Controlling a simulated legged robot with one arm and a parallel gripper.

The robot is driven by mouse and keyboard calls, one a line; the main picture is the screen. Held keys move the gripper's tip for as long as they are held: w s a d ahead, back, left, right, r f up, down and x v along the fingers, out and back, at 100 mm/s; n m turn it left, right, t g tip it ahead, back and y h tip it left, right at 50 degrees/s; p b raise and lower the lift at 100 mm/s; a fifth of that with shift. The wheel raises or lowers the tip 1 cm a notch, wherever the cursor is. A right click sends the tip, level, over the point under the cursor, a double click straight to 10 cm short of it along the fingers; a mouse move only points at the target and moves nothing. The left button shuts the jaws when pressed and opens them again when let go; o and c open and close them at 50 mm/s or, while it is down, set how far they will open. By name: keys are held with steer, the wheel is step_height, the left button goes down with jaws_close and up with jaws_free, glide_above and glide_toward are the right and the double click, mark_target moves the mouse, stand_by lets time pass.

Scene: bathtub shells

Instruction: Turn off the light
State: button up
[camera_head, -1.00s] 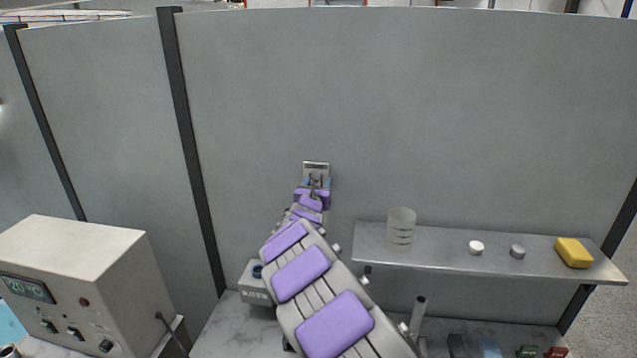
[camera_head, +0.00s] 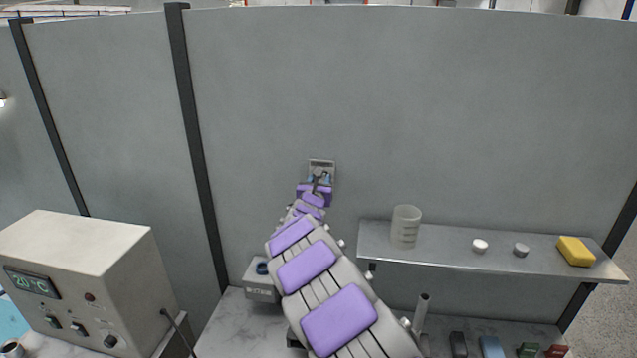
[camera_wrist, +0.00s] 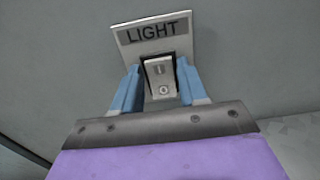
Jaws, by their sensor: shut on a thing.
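The light switch plate (camera_wrist: 152,33) is pale metal with the label LIGHT and is fixed on the grey wall. Its rocker (camera_wrist: 160,80) is a light rectangle with a line mark above and a round mark below. My gripper (camera_wrist: 158,88) has its blue fingers on the left and right sides of the rocker, shut on it. In the head view the plate (camera_head: 321,166) shows just above my gripper (camera_head: 319,180), which hides its lower part. I cannot tell from the rocker's tilt which side is pressed in.
A metal shelf (camera_head: 450,248) on the right holds a clear beaker (camera_head: 405,226), two small round pieces and a yellow block (camera_head: 575,251). A beige box with a display (camera_head: 75,280) stands at left. A small grey box (camera_head: 260,281) sits below the switch. The wall around the switch is clear.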

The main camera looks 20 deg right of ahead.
steer(key=o, duration=0.6)
steer(key=shift+o, duration=1.3)
steer(key=shift+s, duration=0.2)
steer(key=shift+w, duration=0.1)
steer(key=shift+a, duration=0.1)
steer(key=b+v, duration=0.4)
steer(key=v, duration=1.3)
steer(key=shift+a, duration=0.2)
